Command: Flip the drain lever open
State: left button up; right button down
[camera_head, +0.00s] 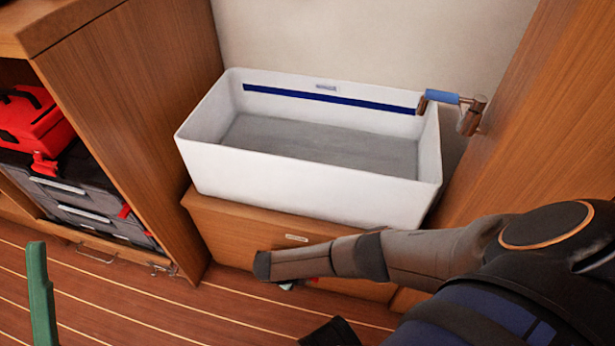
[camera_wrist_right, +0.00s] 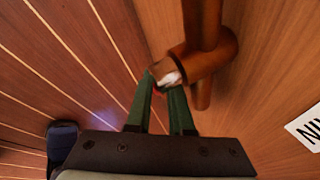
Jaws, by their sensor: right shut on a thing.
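The drain fitting is a copper-brown pipe with a stubby cross-piece (camera_wrist_right: 205,58) in the right wrist view. A small whitish end with a trace of red, seemingly the drain lever (camera_wrist_right: 168,78), shows at its left side. My right gripper (camera_wrist_right: 162,90) has its green fingertips closed together at this end; the fingers hide most of the lever, so its angle cannot be told. In the head view my right arm hides the fitting low at the cabinet front. One green finger of my left gripper (camera_head: 40,295) shows at the lower left, away from everything.
A white basin (camera_head: 300,180) with a grey bottom sits on a wooden cabinet (camera_head: 235,228). A copper tap with a blue handle (camera_head: 442,96) is at its right end. Shelves with a red case (camera_head: 35,115) and grey boxes stand left. The striped floor (camera_head: 230,310) is clear.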

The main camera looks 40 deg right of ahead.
jog(key=c, duration=1.1)
grip_release()
pick_arm(q)
notch_tip(320, 180, up, 8)
jog(key=p, duration=0.7)
jog(key=shift+s+a+t, duration=0.2)
jog(key=shift+a+t, duration=0.1)
jog(key=shift+a, duration=0.15)
pick_arm(e)
jog(key=v, duration=1.2)
jog(key=shift+r, duration=0.2)
jog(key=shift+a, duration=0.15)
